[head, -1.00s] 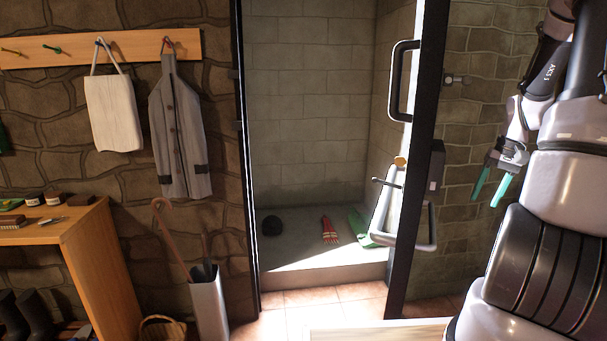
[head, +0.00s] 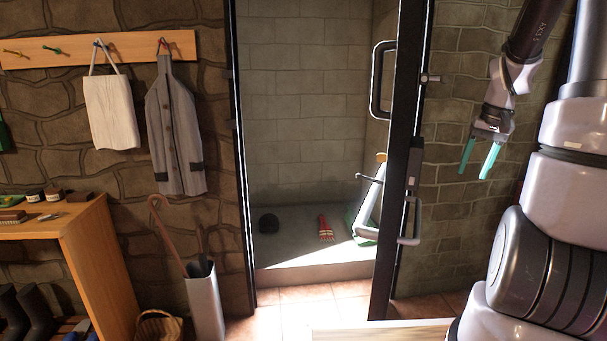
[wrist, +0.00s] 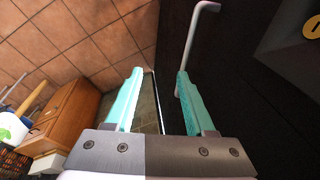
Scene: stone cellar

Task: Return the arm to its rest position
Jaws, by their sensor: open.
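My gripper (head: 478,159) hangs at the upper right in the head view, its two teal fingers pointing down and apart. It is open, with nothing between the fingers. In the wrist view the fingers of my gripper (wrist: 158,98) frame the edge of a dark panel and tiled floor further off. In the head view the gripper is to the right of the dark-framed door (head: 407,150), in front of the stone wall, and appears clear of both.
A wooden bench (head: 75,225) and an umbrella stand (head: 205,305) are at left. A pale tabletop edge (head: 380,334) shows at the bottom.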

